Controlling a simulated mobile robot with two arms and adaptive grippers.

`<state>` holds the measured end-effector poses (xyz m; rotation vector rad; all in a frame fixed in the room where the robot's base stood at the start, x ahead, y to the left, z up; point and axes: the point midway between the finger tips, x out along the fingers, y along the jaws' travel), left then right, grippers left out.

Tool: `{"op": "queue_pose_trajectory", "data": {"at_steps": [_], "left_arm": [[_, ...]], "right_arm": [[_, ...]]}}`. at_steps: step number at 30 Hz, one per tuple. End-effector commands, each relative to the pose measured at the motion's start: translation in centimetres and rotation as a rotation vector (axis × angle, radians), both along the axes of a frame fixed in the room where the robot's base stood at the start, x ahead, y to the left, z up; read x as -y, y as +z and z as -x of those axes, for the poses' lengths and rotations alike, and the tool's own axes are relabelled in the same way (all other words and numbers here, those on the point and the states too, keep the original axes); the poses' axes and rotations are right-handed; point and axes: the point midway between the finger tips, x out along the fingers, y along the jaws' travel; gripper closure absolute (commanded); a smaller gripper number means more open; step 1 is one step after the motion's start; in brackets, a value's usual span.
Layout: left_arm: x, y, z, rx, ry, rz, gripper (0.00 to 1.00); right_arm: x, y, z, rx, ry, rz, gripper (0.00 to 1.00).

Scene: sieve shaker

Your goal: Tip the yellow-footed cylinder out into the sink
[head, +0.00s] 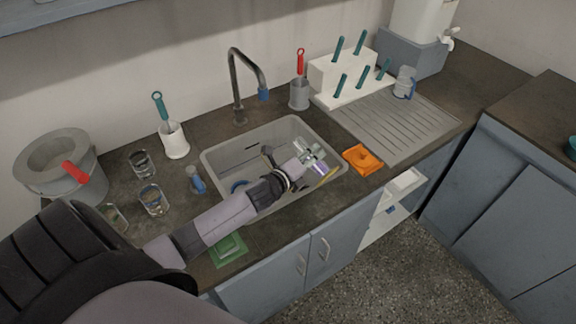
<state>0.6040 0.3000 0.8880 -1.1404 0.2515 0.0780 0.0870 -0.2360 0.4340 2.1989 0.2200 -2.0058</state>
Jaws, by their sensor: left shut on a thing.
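The sink (224,151) is a grey basin set in the dark counter. My left gripper (312,158) is over the right part of the sink and is shut on the yellow-footed cylinder. The cylinder's yellow foot (329,176) shows just below and right of the fingers, by the sink's front right rim. The clear body is mostly hidden by the fingers, and I cannot tell its exact tilt or what is in it. My right gripper is not in view.
A dark tap (236,90) stands behind the sink. An orange cloth (362,159) and a ribbed drainboard (400,125) lie to the right. A blue-footed item (197,183), glass beakers (152,199) and a grey bucket (85,185) stand left.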

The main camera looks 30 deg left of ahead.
Motion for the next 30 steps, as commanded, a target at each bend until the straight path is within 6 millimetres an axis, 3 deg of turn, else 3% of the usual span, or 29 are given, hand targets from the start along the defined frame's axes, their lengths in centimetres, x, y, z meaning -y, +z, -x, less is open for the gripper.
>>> {"op": "queue_pose_trajectory", "data": {"at_steps": [30], "left_arm": [[-0.4,-0.31,-0.12,-0.022,0.0,0.137,1.0]], "right_arm": [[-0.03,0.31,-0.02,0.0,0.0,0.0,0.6]]}}
